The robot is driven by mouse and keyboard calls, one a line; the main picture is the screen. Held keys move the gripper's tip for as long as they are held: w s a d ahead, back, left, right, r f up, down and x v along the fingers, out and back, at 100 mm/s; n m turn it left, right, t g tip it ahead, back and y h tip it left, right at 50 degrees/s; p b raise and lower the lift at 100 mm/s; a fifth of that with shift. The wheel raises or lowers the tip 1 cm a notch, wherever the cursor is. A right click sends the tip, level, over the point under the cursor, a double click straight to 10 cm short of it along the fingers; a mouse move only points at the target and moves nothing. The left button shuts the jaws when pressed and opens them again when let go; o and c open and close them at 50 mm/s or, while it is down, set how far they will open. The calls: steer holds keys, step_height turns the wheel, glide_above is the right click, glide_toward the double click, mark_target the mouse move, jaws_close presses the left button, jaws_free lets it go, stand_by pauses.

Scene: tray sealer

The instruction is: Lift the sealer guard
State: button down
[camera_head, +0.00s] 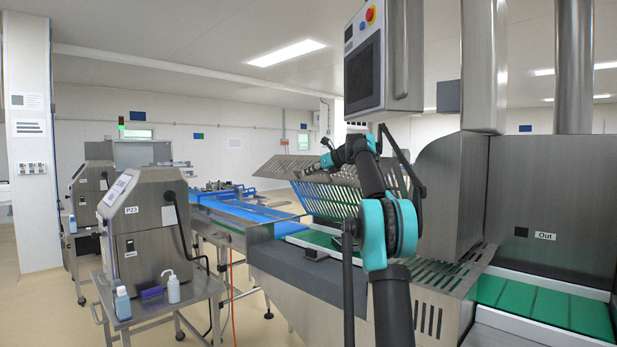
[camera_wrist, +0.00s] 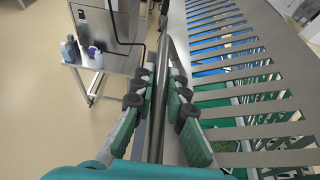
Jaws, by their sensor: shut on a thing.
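The sealer guard (camera_head: 283,166) is a slotted grey metal panel over the conveyor, in the middle of the head view. It stands tilted above the belt, with more slotted metal sloping down below it. In the wrist view its slotted face (camera_wrist: 235,72) fills the right side. A round metal bar (camera_wrist: 178,48) runs along the guard's near edge. My gripper (camera_wrist: 161,88) is shut on this bar, with green-and-black fingers on both sides of it. In the head view my gripper (camera_head: 317,167) is small and partly hidden against the guard.
A control panel (camera_head: 376,65) hangs above my arm. A steel hood (camera_head: 455,195) stands at right, beside a green outfeed belt (camera_head: 545,303). A cart (camera_head: 160,300) with a P23 box (camera_head: 145,225) and bottles stands at left. The floor in front is clear.

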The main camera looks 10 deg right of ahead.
stand_by(0.3)
steer(key=c, duration=1.5)
jaws_free()
steer(key=shift+c, duration=0.2)
steer(key=v, duration=1.2)
steer(key=shift+s+d, duration=0.1)
steer(key=v, duration=1.9)
steer(key=shift+s+d, duration=0.2)
steer(key=shift+d, duration=0.2)
